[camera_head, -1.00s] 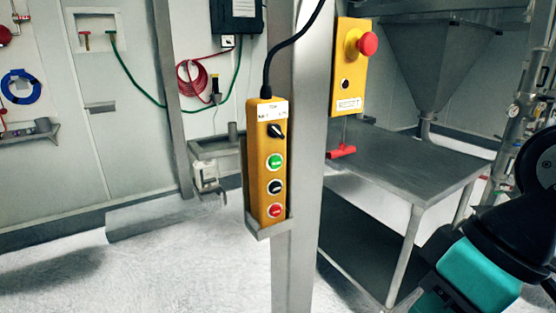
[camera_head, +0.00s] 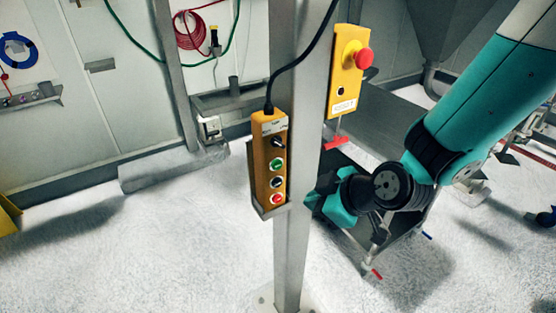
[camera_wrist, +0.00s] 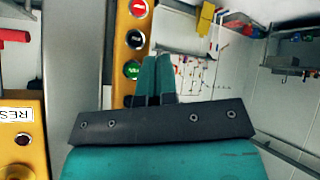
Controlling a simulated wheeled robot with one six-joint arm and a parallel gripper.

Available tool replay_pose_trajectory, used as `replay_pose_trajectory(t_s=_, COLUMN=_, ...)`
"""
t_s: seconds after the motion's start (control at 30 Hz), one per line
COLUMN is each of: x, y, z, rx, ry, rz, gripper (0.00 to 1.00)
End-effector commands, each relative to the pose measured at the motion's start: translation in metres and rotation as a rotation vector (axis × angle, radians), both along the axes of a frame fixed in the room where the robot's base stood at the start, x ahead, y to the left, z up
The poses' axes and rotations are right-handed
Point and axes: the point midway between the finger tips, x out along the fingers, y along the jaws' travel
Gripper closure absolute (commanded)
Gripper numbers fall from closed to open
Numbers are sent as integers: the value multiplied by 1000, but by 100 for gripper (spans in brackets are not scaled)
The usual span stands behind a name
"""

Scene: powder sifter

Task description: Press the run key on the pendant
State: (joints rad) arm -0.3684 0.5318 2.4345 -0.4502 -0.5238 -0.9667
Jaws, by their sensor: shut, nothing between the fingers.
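The yellow pendant (camera_head: 269,165) hangs upright in a bracket on the steel post. It has a black selector, a green key (camera_head: 277,164), a black key (camera_head: 277,183) and a red key (camera_head: 277,199); their lettering is too small to read. In the wrist view the pendant appears turned over, with the green key (camera_wrist: 132,69) just left of my fingertips. My gripper (camera_wrist: 157,60) is shut and empty. In the head view my gripper (camera_head: 309,200) is right of the pendant's lower end, near the post. The pendant's selector end is hidden behind my gripper in the wrist view.
The steel post (camera_head: 290,250) stands directly beside the pendant. A yellow reset box (camera_head: 346,75) with a red mushroom button (camera_head: 363,58) is mounted on its right. A black cable (camera_head: 300,62) rises from the pendant. A table stands behind my arm. The floor to the left is mostly clear.

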Motion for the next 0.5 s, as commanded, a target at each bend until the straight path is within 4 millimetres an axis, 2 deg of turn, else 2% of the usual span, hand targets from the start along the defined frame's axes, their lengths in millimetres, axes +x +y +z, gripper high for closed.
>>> replay_pose_trajectory(t_s=0.27, x=9, y=6, z=2, rx=1, ry=0, rz=1, gripper=100)
replay_pose_trajectory(t_s=0.5, x=36, y=25, z=3, rx=1, ry=1, rz=0, gripper=100)
